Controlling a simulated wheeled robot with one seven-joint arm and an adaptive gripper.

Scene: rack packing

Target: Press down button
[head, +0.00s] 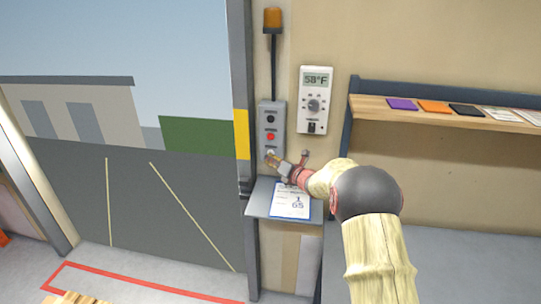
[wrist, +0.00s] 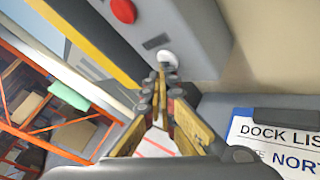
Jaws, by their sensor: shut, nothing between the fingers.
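A grey control box (head: 272,125) is mounted on the wall beside the dock door frame. It has a black button (head: 271,118) at the top, a red button (head: 271,136) in the middle and a pale button (head: 269,152) at the bottom. The labels are too small to read. My gripper (head: 271,159) is shut and empty at the box's lower end. In the wrist view its closed fingertips (wrist: 163,70) are right at the white bottom button (wrist: 168,56), partly covering its lower edge. I cannot tell whether they touch or press it. The red button (wrist: 123,10) is further up.
A thermostat (head: 314,100) hangs right of the box. Below is a small ledge (head: 261,207) with a dock list clipboard (head: 291,201). An amber beacon (head: 272,18) stands above. A wooden shelf (head: 375,107) and a grey counter are at the right. The doorway at left is open.

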